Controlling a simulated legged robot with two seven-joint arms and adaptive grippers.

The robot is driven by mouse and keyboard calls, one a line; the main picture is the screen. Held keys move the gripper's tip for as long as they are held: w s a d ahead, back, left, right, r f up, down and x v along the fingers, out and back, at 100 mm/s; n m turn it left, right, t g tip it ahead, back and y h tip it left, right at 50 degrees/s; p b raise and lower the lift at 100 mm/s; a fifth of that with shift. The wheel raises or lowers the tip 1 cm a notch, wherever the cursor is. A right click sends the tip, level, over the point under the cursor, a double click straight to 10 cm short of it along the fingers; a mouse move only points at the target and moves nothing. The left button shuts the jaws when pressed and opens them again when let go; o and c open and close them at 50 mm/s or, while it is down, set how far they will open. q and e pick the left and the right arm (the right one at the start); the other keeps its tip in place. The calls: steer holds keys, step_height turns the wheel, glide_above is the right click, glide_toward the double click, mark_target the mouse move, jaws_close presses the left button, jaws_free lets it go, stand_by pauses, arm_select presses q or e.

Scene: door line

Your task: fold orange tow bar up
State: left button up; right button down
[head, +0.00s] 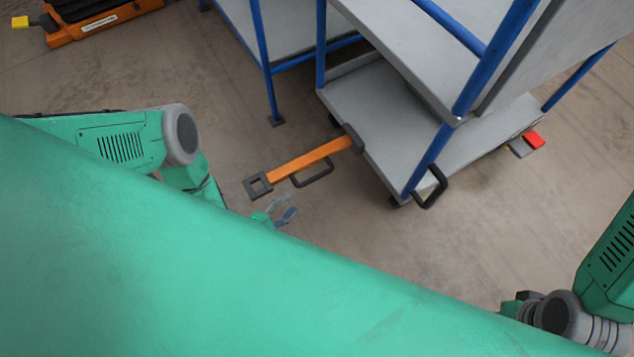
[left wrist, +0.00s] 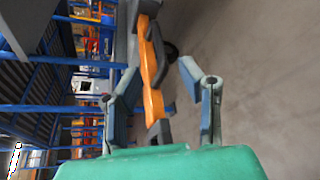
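The orange tow bar (head: 308,161) sticks out low from the front of a grey cart with blue posts (head: 345,112). It slopes down toward the floor and ends in a dark square eye (head: 258,185). A black loop handle (head: 313,175) sits along its side. My left gripper (head: 282,208) is just below and right of the eye in the head view, partly hidden by my green body. In the left wrist view my left gripper (left wrist: 160,72) is open, with the tow bar (left wrist: 152,75) lying between and beyond its fingers; contact is not visible. My right gripper's fingers are not visible.
A black handle (head: 430,188) projects from the cart's near corner. A red and grey pedal (head: 527,143) lies low at its right side. Another blue-framed cart (head: 278,28) stands behind it, and an orange machine (head: 95,22) far left. The floor around the tow bar is clear.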

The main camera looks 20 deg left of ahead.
mark_target(317, 176)
arm_select(q)
steer(key=shift+n+t, duration=0.4)
steer(key=b+x, duration=0.1)
steer(key=x, duration=0.3)
steer(key=b+x, duration=0.1)
steer(key=x, duration=0.3)
steer(key=f+b+x, duration=0.1)
steer(key=b+x, duration=0.1)
steer(key=x, duration=0.2)
steer(key=shift+a, duration=0.35)
steer(key=shift+w+d, duration=0.2)
steer(key=shift+w, duration=0.45)
jaws_close()
